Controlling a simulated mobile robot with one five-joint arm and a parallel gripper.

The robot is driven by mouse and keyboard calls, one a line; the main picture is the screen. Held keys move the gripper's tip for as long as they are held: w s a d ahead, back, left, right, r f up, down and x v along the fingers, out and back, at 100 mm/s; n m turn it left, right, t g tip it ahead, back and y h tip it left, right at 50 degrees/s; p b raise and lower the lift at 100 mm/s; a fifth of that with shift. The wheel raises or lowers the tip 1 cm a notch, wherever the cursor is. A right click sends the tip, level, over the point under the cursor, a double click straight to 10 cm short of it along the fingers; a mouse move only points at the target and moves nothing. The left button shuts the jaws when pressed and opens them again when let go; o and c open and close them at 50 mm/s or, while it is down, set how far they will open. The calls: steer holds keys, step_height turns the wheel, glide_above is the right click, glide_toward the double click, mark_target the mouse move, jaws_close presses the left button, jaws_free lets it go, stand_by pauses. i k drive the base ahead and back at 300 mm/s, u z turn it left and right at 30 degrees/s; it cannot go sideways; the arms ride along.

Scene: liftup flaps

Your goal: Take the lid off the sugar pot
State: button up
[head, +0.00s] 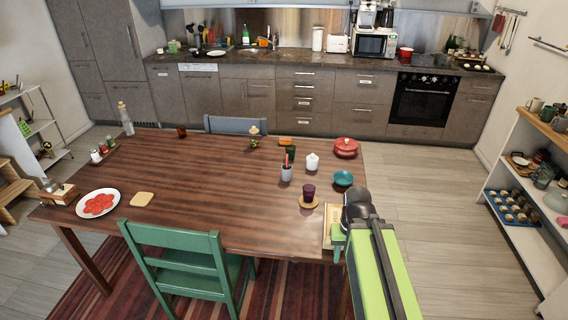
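The small white lidded pot (312,161), which looks like the sugar pot, stands upright on the wooden table (200,180) toward its right end. Its lid (312,156) sits on top with a small knob. My green and black arm reaches in from the lower right to the table's right edge, in front of the pot and apart from it. My gripper's fingers cannot be made out; they seem hidden by or below the arm.
Near the pot are a teal bowl (343,178), a red lidded pot (346,147), a grey utensil cup (286,173) and a dark purple cup (308,192). A green chair (185,262) stands at the front. Floor is free to the table's right.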

mark_target(311, 158)
steer(key=u, duration=0.1)
steer(key=i, duration=1)
steer(key=z, duration=2.3)
steer(key=i, duration=2.4)
steer(key=z, duration=3.65)
steer(key=i, duration=0.15)
steer(key=u, duration=1.85)
